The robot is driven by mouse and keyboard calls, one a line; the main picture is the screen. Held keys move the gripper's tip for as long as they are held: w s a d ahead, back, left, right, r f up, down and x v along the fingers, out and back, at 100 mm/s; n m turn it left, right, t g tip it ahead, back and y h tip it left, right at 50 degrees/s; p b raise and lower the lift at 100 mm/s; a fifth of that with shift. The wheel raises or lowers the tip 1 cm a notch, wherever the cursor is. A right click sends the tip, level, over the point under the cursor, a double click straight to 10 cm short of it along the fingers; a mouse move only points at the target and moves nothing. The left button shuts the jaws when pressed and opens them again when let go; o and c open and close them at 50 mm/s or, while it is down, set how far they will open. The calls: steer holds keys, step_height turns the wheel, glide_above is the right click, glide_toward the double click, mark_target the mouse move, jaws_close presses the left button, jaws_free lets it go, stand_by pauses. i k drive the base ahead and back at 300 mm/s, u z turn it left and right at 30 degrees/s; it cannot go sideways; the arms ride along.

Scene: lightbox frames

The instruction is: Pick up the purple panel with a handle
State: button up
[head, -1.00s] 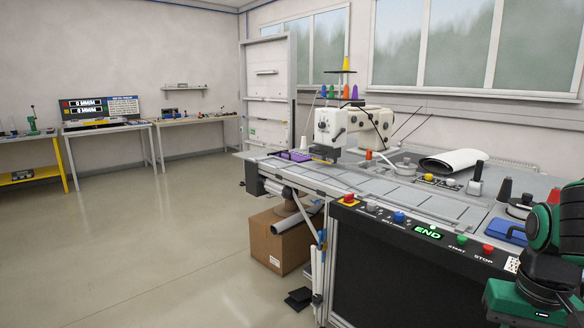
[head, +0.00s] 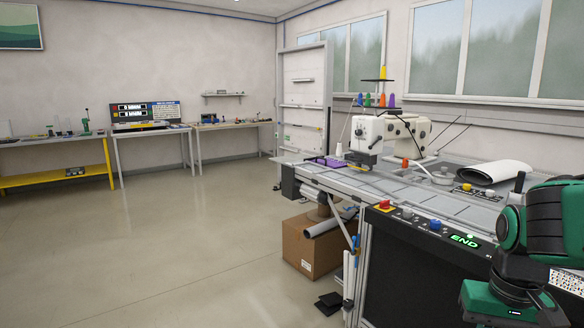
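A small purple panel (head: 330,162) lies flat on the far left end of the sewing machine table (head: 345,184), left of the white sewing machine (head: 369,135). It is small in the head view, and its handle cannot be made out clearly. My green and black arm shows at the lower right, well apart from the panel and nearer to me. The fingers of my gripper are not visible.
A cardboard box (head: 310,245) stands on the floor under the table's left end. Workbenches (head: 238,126) line the back wall, with a yellow-framed one (head: 60,182) at the left. The floor (head: 180,255) at left and centre is clear.

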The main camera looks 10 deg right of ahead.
mark_target(332, 163)
steer(key=u, duration=0.5)
steer(key=i, duration=2.1)
steer(key=z, duration=1.15)
steer(key=i, duration=1.4)
steer(key=z, duration=0.05)
